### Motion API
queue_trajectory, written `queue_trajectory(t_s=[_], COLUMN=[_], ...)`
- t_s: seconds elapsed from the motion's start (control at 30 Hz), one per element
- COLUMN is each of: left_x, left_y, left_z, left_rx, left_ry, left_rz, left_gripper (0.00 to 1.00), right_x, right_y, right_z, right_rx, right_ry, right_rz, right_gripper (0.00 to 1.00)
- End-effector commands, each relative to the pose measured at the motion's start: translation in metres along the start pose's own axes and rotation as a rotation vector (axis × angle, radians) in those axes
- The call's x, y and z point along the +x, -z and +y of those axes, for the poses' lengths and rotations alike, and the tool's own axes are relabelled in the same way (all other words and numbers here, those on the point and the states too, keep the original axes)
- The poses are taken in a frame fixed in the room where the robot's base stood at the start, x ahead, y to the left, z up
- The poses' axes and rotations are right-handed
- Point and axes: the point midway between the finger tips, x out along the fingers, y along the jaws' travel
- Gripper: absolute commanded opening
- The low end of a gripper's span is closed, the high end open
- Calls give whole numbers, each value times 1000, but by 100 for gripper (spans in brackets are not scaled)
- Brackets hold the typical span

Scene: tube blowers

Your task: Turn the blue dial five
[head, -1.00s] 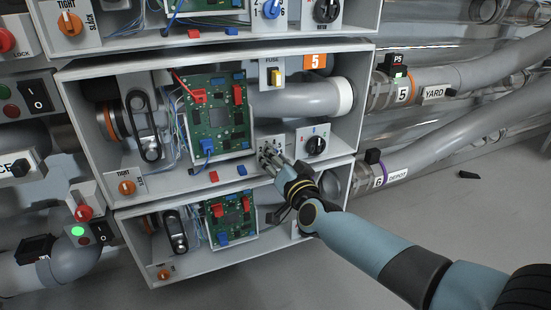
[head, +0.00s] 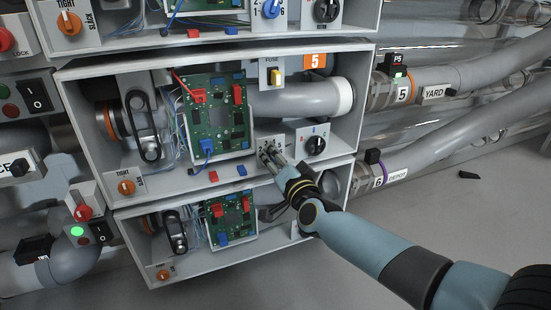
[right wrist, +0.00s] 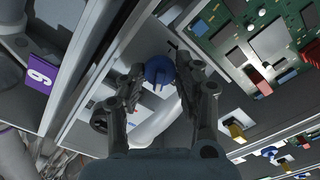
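The blue dial (right wrist: 159,69) shows in the right wrist view on a pale panel, between the two fingers of my right gripper (right wrist: 160,74). The fingers stand on either side of it and look apart from it, though contact is hard to tell. In the head view my right gripper (head: 267,152) reaches the lower right of the open box marked 5 (head: 315,62) and hides the dial. My left gripper is not in view.
A black dial (head: 316,145) sits just right of my gripper. A green circuit board (head: 218,117) and a grey pipe (head: 300,98) are close by in the box. Loose red (head: 213,176) and blue (head: 241,170) pieces lie on its front edge.

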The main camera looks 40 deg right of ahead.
Motion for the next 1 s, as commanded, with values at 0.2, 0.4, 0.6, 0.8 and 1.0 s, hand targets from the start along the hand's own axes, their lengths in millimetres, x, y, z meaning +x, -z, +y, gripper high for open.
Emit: queue_trajectory(t_s=[0.2,0.4,0.6,0.8,1.0], left_x=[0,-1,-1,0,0], left_y=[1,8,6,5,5], left_z=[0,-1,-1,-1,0], left_rx=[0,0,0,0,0], left_ry=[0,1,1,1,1], left_rz=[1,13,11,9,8], left_gripper=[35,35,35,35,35], right_x=[0,0,-21,-66,-104], right_y=[0,0,-1,-1,-1], right_z=[0,0,1,1,1], right_rx=[-1,-1,0,-1,-1], right_ry=[-1,0,-1,-3,-3], right_rz=[-1,0,-2,-3,-3], right_gripper=[55,55,55,55,55])
